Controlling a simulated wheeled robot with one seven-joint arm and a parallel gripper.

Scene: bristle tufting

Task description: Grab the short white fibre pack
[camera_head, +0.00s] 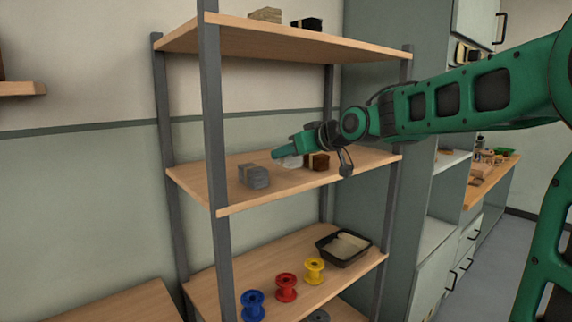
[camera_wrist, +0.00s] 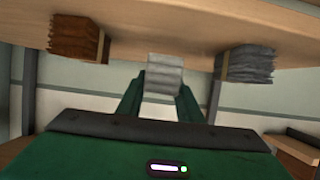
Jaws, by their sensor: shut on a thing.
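The short white fibre pack (camera_head: 292,161) is on the middle shelf level of the rack, between a grey pack and a brown pack. In the wrist view the white pack (camera_wrist: 164,76) sits between my two fingers. My gripper (camera_head: 283,154) reaches in from the right and is shut on it; my gripper's fingers also show in the wrist view (camera_wrist: 160,98). The fingers partly hide the pack in the head view. I cannot tell whether its base touches the shelf.
The grey pack (camera_head: 254,176) and brown pack (camera_head: 318,161) stand on the middle shelf (camera_head: 225,203), close on either side. The upper shelf (camera_head: 250,42) is overhead. Blue (camera_head: 252,305), red (camera_head: 286,287) and yellow spools (camera_head: 313,271) and a black tray (camera_head: 328,257) are below.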

